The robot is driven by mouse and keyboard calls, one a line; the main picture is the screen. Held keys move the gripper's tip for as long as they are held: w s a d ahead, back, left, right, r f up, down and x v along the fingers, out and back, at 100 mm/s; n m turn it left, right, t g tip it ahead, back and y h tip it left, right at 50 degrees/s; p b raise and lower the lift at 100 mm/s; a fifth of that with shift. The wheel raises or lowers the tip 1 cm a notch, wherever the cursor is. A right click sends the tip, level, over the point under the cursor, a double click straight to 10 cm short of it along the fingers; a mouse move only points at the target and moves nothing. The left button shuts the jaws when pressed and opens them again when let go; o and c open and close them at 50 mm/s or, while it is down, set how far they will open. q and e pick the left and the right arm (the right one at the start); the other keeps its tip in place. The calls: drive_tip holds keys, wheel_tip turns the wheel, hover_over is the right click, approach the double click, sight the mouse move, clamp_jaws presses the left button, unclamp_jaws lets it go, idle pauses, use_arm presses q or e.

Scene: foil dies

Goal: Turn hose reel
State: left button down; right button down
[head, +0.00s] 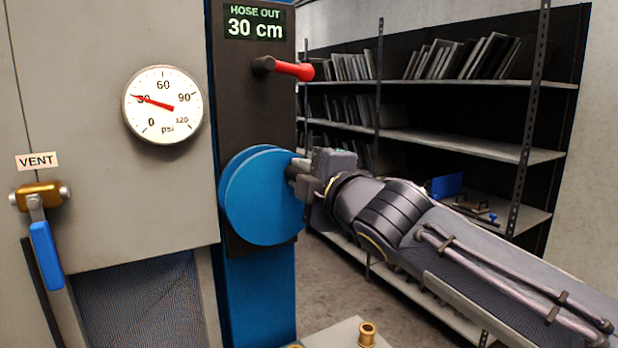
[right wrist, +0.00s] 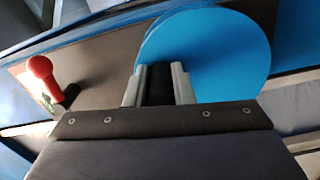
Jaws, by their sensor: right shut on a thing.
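The blue round hose reel (head: 262,200) is mounted on the dark panel of a blue post, and it also shows in the right wrist view (right wrist: 215,55). My right gripper (head: 299,172) is at the right edge of the reel. In the right wrist view its two fingers (right wrist: 158,80) are shut on a black handle (right wrist: 159,88) in front of the disc. The fingers hide most of this handle. The display (head: 255,22) above reads "HOSE OUT 30 cm". No hose can be made out. My left gripper is not in view.
A red-tipped lever (head: 292,70) sticks out above the reel. A gauge (head: 162,104) points near 30 psi. A blue-handled vent valve (head: 46,250) is at the left. Shelves (head: 455,145) stand behind my right arm. A brass fitting (head: 367,334) is at the bottom.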

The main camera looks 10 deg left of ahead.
sight(276, 167)
drive_tip(key=n, duration=0.1)
drive_tip(key=s+a+r+n, duration=0.1)
drive_tip(key=n, duration=0.1)
drive_tip(key=shift+a+n+p, duration=0.15)
drive_tip(key=shift+n+p, duration=0.15)
drive_tip(key=shift+s+a+n, duration=0.2)
drive_tip(key=shift+a+n, duration=0.1)
drive_tip(key=shift+n, duration=0.45)
drive_tip(key=shift+s+a+n, duration=0.2)
drive_tip(key=shift+a+n, duration=0.1)
drive_tip(key=shift+n, duration=0.45)
drive_tip(key=c, duration=1.2)
unclamp_jaws()
drive_tip(key=shift+c, duration=0.2)
drive_tip(key=v, duration=0.7)
drive_tip(key=shift+s+d+b, duration=0.2)
drive_tip(key=shift+s+b, duration=0.1)
drive_tip(key=shift+s, duration=0.05)
